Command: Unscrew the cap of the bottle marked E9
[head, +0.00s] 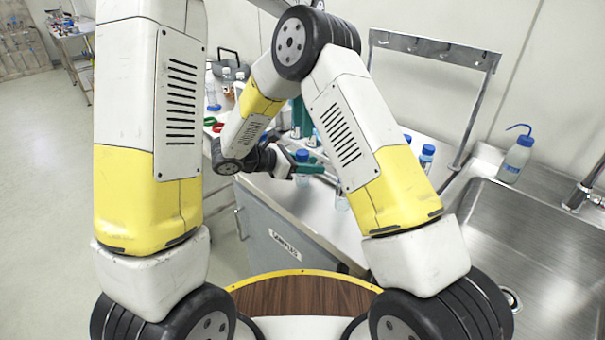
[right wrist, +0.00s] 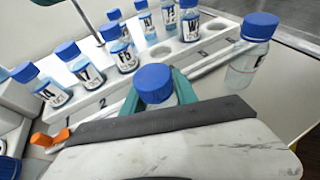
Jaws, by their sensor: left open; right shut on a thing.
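A small clear bottle with a blue cap (right wrist: 153,84) stands upright between the teal fingers of my right gripper (right wrist: 160,97), which is shut on its body. The same bottle also shows in the head view (head: 302,181), with my right gripper (head: 303,169) around it. Its label is hidden, so I cannot confirm that it is E9. My left gripper (head: 300,117) is higher and farther back, mostly hidden behind my right arm. Its teal fingers are open, apart from the held bottle. The cap is on the bottle.
A white rack (right wrist: 155,52) holds several labelled blue-capped bottles. Another capped bottle (right wrist: 250,50) stands right of the held one. In the head view, a steel sink (head: 535,250) and a wash bottle (head: 516,155) are at the right. A cabinet marked SAMPLES (head: 285,245) is below.

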